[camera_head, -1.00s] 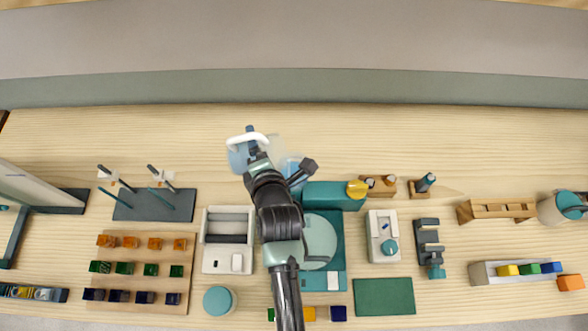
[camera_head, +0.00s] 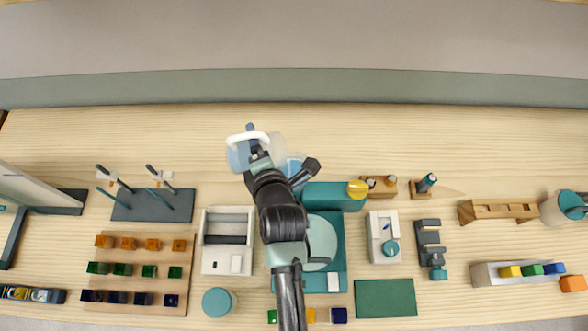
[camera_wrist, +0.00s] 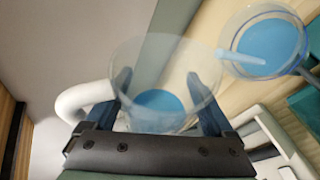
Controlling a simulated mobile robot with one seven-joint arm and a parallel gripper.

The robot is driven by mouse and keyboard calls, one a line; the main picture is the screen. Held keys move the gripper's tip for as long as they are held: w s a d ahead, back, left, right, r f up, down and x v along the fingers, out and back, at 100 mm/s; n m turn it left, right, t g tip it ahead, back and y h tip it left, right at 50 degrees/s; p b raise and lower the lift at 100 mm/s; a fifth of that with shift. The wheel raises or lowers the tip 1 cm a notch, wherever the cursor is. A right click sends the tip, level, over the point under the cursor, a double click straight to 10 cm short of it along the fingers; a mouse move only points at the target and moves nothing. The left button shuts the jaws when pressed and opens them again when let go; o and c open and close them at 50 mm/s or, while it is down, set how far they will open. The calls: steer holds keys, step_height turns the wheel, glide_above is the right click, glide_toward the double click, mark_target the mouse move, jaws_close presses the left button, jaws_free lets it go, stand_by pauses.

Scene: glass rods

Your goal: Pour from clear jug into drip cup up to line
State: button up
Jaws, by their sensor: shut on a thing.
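The clear jug (camera_wrist: 140,70), with a white handle (camera_wrist: 85,100) and blue liquid (camera_wrist: 158,102) inside, is held between my gripper's fingers (camera_wrist: 165,95). It is tilted to the right in the wrist view, and it shows in the head view (camera_head: 238,154) above the table. The drip cup (camera_wrist: 298,28) is clear, stands right beside the jug's lip and holds blue liquid. In the head view the cup (camera_head: 293,164) is partly hidden by my arm. A pale blue streak (camera_wrist: 227,55) runs from the jug's lip over the cup.
A teal block (camera_head: 325,195) with a yellow knob stands close to the cup's right. A dark rack with pegs (camera_head: 150,205) and a white box (camera_head: 228,225) lie nearer me. The table behind the jug is clear up to the back wall.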

steer(key=shift+b, duration=0.45)
steer(key=shift+r+y, duration=0.2)
steer(key=shift+y, duration=0.1)
steer(key=shift+w+d+r+h+p, duration=0.1)
steer(key=shift+w+r+h+p, duration=0.1)
steer(key=shift+h+p, duration=0.3)
steer(key=shift+w+d+f+n+h+p, duration=0.15)
steer(key=shift+w+d+n+h+p, duration=0.1)
steer(key=shift+n+h+p, duration=0.25)
steer(key=shift+w+d+f+n+h+p, duration=0.15)
steer(key=shift+w+n+h+p, duration=0.1)
steer(key=shift+n+h, duration=0.3)
steer(key=shift+d+n+h, duration=0.2)
steer(key=shift+n+h, duration=0.85)
steer(key=shift+n, duration=0.1)
steer(key=shift+d+n+h, duration=0.45)
steer(key=shift+n+h, duration=0.45)
steer(key=shift+h, duration=0.1)
